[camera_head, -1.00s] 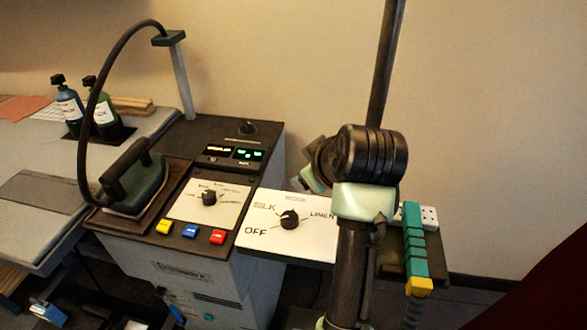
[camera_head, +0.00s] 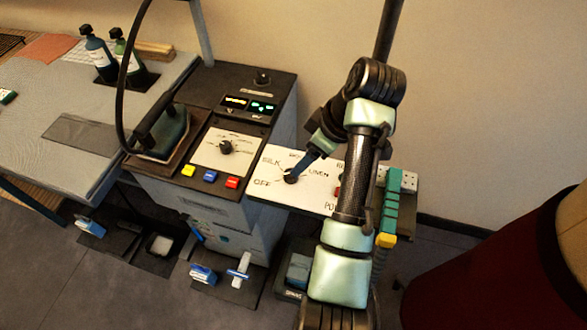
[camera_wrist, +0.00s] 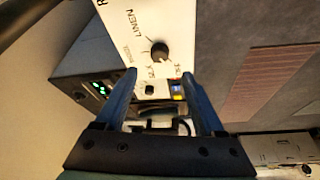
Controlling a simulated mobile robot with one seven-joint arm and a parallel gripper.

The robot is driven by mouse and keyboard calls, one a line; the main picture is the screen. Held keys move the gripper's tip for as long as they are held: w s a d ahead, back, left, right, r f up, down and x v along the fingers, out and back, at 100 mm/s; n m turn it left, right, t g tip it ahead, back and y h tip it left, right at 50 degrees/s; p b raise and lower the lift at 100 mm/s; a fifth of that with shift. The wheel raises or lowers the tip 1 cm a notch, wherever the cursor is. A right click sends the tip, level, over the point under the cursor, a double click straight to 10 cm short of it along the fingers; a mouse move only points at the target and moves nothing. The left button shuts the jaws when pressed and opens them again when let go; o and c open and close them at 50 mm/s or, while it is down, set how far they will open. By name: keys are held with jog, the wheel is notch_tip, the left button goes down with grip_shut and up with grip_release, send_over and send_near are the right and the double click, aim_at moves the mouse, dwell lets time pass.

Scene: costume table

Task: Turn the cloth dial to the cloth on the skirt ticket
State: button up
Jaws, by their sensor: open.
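The cloth dial (camera_head: 290,177) is a small black knob on a white panel marked OFF, SILK and LINEN, with other words partly hidden by my arm. My gripper (camera_head: 304,165) is over this panel, its blue fingers reaching down close to the knob. In the wrist view my gripper (camera_wrist: 159,76) is open with nothing between its fingers. The cloth dial (camera_wrist: 159,51) shows just beyond the fingertips, roughly centred between them. I cannot tell whether a finger touches it. Its pointer setting is not clear. I cannot make out the skirt ticket.
A second dial (camera_head: 226,147) sits on the console to the left, above yellow, blue and red buttons (camera_head: 210,176). An iron (camera_head: 163,132) with a hose stands beside it. A teal segmented bar (camera_head: 391,212) is right of the panel. A dark red garment (camera_head: 500,260) fills the lower right.

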jog(key=x, duration=0.8)
jog(key=shift+w+a+f+p, duration=0.1)
jog(key=shift+a+f+p, duration=0.05)
jog(key=shift+f+p, duration=0.15)
grip_shut()
